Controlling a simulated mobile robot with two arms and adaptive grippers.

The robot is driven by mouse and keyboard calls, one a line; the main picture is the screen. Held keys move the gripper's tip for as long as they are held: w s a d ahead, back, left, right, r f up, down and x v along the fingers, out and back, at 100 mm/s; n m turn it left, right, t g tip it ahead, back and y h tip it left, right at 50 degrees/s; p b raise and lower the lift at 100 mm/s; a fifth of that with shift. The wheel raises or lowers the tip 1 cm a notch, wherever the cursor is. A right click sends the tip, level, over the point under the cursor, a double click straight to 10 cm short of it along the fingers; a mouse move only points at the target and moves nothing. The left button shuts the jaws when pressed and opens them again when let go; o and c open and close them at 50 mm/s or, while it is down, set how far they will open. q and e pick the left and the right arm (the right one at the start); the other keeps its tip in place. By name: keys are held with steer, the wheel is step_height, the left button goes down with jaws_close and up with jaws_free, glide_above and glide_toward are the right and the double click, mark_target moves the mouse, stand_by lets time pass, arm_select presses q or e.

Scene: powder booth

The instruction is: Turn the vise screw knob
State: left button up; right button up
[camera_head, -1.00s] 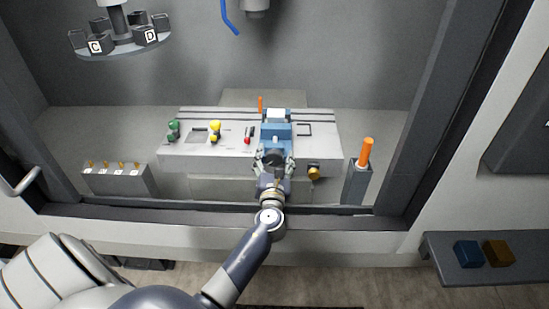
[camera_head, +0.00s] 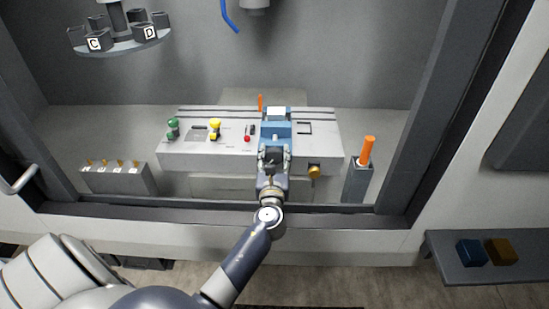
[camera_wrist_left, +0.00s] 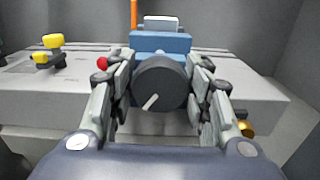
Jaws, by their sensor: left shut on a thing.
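The blue vise (camera_head: 277,127) sits on the light grey bench, and its body also shows in the left wrist view (camera_wrist_left: 160,42). Its dark round screw knob (camera_wrist_left: 160,82) faces me at the vise's front and carries a pale slanted mark. My left gripper (camera_wrist_left: 161,88) is shut on the knob, one finger on each side of it. In the head view my left gripper (camera_head: 273,162) is at the vise's front and hides most of the knob. My right gripper is not in view.
On the bench (camera_head: 190,157) are a green knob (camera_head: 173,128), a yellow knob (camera_head: 215,127) and a small red-tipped lever (camera_head: 247,138). A brass knob (camera_head: 314,171) is on the bench front, right of my gripper. An orange rod (camera_head: 367,150) stands in a grey block further right.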

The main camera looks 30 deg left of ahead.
arm_select(q)
steer(key=n+b, duration=0.1)
steer(key=n, duration=0.2)
steer(key=n+b, duration=0.2)
steer(key=n, duration=0.2)
steer(key=shift+a+f, duration=0.15)
steer(key=n+b, duration=0.3)
steer(key=n, duration=0.4)
steer(key=shift+s+f, duration=0.1)
steer(key=n+b, duration=0.2)
steer(key=n, duration=0.2)
steer(key=shift+f, duration=0.1)
steer(key=n+b, duration=0.1)
steer(key=n, duration=0.3)
steer(key=shift+n, duration=0.3)
steer(key=shift+f, duration=0.1)
steer(key=o, duration=1.1)
steer(key=shift+r, duration=0.2)
